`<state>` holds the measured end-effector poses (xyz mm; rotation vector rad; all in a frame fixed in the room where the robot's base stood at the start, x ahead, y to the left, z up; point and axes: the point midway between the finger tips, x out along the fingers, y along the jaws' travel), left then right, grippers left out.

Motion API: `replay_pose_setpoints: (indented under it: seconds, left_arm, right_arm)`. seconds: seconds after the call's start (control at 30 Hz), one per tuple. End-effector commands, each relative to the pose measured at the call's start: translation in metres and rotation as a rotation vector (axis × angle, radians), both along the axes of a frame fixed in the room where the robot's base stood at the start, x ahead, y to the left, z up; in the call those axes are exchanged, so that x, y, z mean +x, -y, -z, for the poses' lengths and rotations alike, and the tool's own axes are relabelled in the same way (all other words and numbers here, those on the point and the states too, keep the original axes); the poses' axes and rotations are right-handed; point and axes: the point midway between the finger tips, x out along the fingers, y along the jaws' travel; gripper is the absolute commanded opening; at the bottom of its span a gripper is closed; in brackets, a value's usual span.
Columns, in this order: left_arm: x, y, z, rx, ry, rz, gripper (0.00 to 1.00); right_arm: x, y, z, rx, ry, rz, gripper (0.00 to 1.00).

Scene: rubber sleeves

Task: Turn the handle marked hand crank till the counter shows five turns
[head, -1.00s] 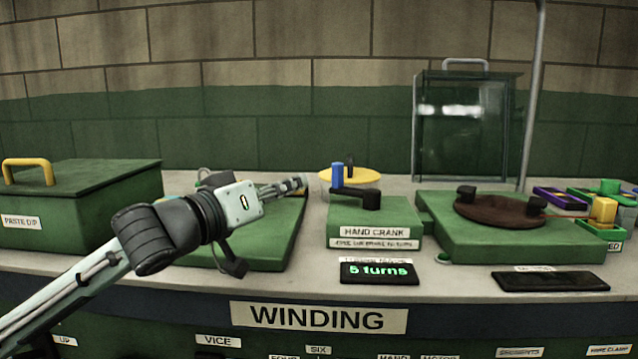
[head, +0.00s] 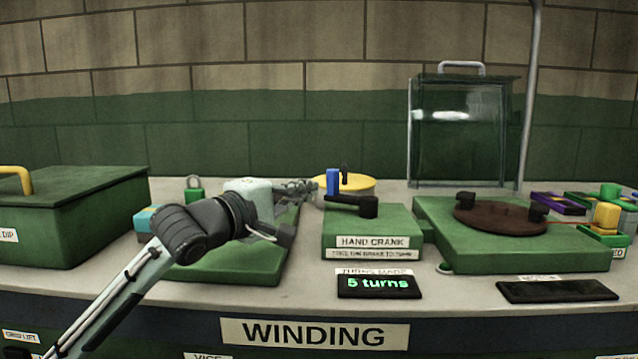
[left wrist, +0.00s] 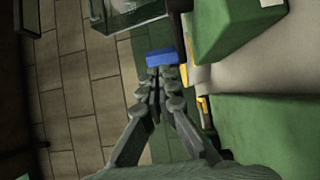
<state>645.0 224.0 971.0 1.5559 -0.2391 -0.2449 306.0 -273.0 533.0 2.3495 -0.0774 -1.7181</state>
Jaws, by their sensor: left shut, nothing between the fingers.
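The hand crank is a green box (head: 371,227) labelled HAND CRANK, with a black crank arm (head: 352,204) on top and an upright blue handle (head: 333,181) at its left end. The black counter (head: 379,285) in front reads "5 turns" in green. My left gripper (head: 309,188) is just left of the blue handle, its fingers closed together with nothing between them. In the left wrist view the fingertips (left wrist: 162,76) point at the blue handle (left wrist: 160,57); I cannot tell whether they touch it. My right gripper is not in view.
A yellow disc (head: 352,184) is behind the crank. A green base with a brown turntable (head: 497,217) stands to the right, beside a grey post. A glass case (head: 460,140) is at the back. A lidded green box (head: 75,210) is at left.

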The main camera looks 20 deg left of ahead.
Motion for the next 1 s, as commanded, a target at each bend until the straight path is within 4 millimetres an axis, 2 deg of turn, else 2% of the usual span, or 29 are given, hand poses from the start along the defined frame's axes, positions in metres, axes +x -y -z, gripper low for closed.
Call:
replay_pose_setpoints:
  seconds: [0.1, 0.3, 0.77, 1.0]
  left_arm:
    - [0.020, 0.006, -0.002, 0.000, 0.001, 0.000, 0.00]
    - [0.037, 0.012, 0.000, 0.001, 0.001, -0.001, 0.00]
    - [0.042, 0.013, -0.001, 0.000, 0.000, 0.000, 0.00]
    - [0.054, 0.013, -0.003, -0.003, -0.001, 0.000, 0.00]
  right_arm:
    - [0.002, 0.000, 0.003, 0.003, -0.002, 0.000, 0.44]
    - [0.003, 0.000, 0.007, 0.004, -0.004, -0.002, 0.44]
    - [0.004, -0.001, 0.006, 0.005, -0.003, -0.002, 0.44]
    - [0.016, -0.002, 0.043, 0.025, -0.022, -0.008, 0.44]
